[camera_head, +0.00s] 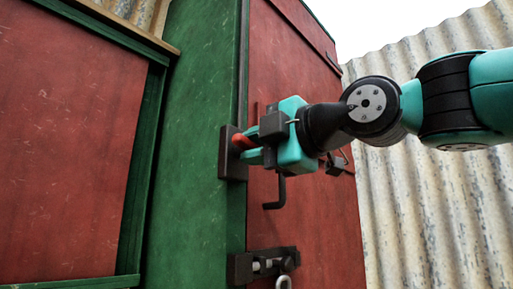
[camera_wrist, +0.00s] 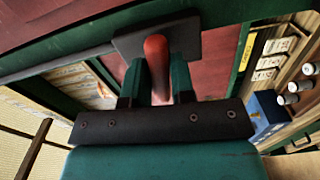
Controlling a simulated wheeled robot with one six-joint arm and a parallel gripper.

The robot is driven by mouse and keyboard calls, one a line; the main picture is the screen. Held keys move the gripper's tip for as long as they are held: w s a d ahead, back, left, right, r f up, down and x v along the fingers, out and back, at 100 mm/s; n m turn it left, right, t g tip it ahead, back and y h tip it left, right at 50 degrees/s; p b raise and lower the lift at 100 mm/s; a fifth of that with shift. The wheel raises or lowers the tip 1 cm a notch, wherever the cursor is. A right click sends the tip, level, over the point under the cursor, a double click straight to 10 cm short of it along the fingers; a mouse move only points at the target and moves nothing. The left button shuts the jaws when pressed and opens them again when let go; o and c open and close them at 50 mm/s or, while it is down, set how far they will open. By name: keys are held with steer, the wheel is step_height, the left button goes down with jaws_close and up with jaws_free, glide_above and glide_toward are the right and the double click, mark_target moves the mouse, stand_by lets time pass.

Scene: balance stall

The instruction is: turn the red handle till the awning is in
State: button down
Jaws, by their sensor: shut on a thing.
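The red handle (camera_head: 241,142) sticks out from a dark plate (camera_head: 231,168) on the green post of the stall in the head view. My gripper (camera_head: 257,150) reaches it from the right, its jaws closed around it. In the wrist view the red handle (camera_wrist: 156,55) stands between the two green fingers of my gripper (camera_wrist: 160,82), with a finger on each side. The fingers hide part of the handle in the head view. I cannot make out the awning for certain in either view.
Below my gripper, a black hook (camera_head: 276,195) and a dark bolt latch (camera_head: 262,265) are on the red door (camera_head: 325,220). Corrugated metal (camera_head: 420,200) stands at the right. The wrist view shows a blue box (camera_wrist: 268,110) and several small jars at the right.

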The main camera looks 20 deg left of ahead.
steer(key=shift+n+b, duration=0.3)
steer(key=shift+n, duration=0.2)
stand_by(5.0)
steer(key=c, duration=1)
jaws_free()
steer(key=shift+c, duration=0.2)
steer(key=b+v, duration=0.1)
steer(key=v, duration=1.6)
steer(key=shift+d, duration=0.2)
